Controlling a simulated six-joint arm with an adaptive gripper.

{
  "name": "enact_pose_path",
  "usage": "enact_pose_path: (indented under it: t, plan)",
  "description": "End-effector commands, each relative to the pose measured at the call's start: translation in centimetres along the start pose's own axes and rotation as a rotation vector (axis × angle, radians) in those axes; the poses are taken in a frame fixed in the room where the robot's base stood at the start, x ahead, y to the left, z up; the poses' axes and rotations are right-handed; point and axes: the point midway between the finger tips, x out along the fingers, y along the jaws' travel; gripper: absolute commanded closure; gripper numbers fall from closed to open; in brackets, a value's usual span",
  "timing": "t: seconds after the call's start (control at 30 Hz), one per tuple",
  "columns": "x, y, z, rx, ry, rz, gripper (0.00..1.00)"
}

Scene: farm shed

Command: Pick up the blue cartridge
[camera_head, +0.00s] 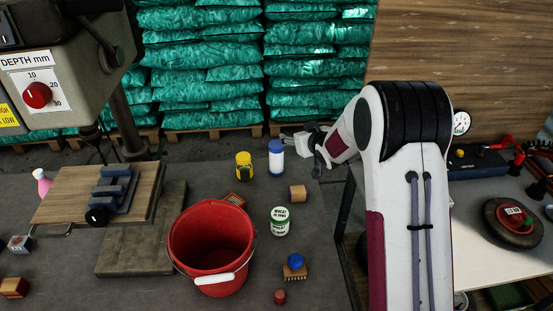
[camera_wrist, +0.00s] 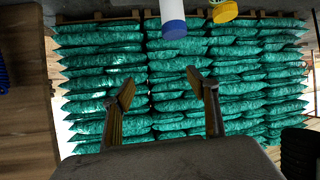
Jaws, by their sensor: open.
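The blue cartridge (camera_head: 276,160), a white cylinder with a blue cap, stands upright on the dark bench near its back edge in the head view. It also shows at the top middle of the wrist view (camera_wrist: 173,14), which looks upside down, with its blue end toward my fingers. My gripper (camera_head: 317,160) is to the right of the cartridge in the head view, partly hidden by my arm. In the wrist view my gripper (camera_wrist: 161,77) has its two fingers wide apart with nothing between them, and the cartridge lies beyond the fingertips.
A yellow container (camera_head: 244,165) stands just left of the cartridge. A wooden block (camera_head: 297,193), a white-and-green can (camera_head: 280,220) and a red bucket (camera_head: 211,245) are nearer. A drill press (camera_head: 60,75) stands left. Stacked green sacks (camera_head: 205,75) are behind the bench.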

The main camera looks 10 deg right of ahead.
Motion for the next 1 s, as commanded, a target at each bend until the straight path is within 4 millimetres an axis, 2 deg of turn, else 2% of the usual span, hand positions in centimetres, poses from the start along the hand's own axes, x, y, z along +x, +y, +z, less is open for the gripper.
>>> enact_pose_path:
  t: [0.1, 0.3, 0.5, 0.7, 1.0]
  plan:
    - [2.3, -0.6, 1.6, 0.001, 0.021, -0.030, 0.41]
    - [5.4, -1.9, 4.1, 0.004, 0.064, -0.084, 0.41]
    - [7.5, -3.0, 6.2, 0.011, 0.095, -0.127, 0.41]
    - [8.2, -3.5, 6.9, 0.014, 0.111, -0.145, 0.41]
    - [8.2, -3.5, 6.9, 0.014, 0.112, -0.146, 0.41]
